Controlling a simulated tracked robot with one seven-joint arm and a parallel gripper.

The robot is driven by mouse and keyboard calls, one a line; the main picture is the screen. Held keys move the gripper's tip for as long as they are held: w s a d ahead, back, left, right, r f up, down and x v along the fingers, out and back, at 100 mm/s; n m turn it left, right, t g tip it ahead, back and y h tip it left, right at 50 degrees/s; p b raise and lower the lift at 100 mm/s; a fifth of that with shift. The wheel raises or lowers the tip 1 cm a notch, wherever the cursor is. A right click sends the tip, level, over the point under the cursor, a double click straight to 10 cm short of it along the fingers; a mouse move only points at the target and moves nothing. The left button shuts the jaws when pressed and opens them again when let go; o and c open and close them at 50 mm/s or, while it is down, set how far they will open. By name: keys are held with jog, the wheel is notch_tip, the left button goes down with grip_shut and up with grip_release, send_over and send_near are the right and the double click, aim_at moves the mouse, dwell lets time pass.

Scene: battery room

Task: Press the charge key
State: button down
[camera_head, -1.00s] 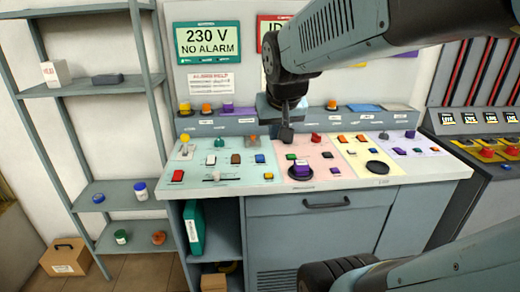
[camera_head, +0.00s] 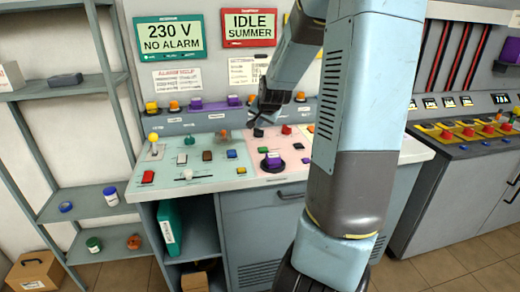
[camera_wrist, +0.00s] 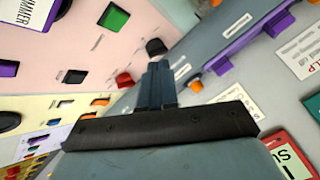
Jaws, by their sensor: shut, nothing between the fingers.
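A console (camera_head: 205,208) with keys and knobs in coloured panels stands ahead of me. The label of the charge key cannot be read, so I cannot tell which key it is. The pink panel (camera_head: 262,178) carries a purple knob on a black base (camera_head: 271,160) and a red key (camera_head: 286,129). My gripper (camera_head: 258,130) is shut and empty above the back of the pink panel. In the wrist view its closed fingers (camera_wrist: 158,80) point toward the panel's back edge, near a black key (camera_wrist: 156,47) and a red key (camera_wrist: 124,81). Contact cannot be told.
My arm hides the console's right part in the head view. A raised back ledge (camera_head: 170,122) carries orange and purple buttons. A green sign (camera_head: 170,38) reads 230 V, NO ALARM; a red sign (camera_head: 251,27) reads IDLE SUMMER. Grey shelving (camera_head: 90,202) stands left, another cabinet (camera_head: 455,150) right.

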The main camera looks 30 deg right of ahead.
aim_at(263, 148)
jog(key=d, duration=0.1)
jog(key=w, duration=0.1)
jog(key=d+m, duration=0.1)
jog(key=shift+w+d+f+t, duration=0.15)
jog(key=shift+d+f+t, duration=0.15)
jog(key=shift+f, duration=0.1)
jog(key=shift+f, duration=4.35)
jog(key=shift+f, duration=0.6)
jog(key=shift+s+a+f, duration=0.1)
jog(key=shift+s+f, duration=0.15)
jog(key=shift+f, duration=0.3)
jog(key=shift+r, duration=0.15)
jog(key=shift+w+r, duration=0.1)
jog(key=shift+r, duration=0.8)
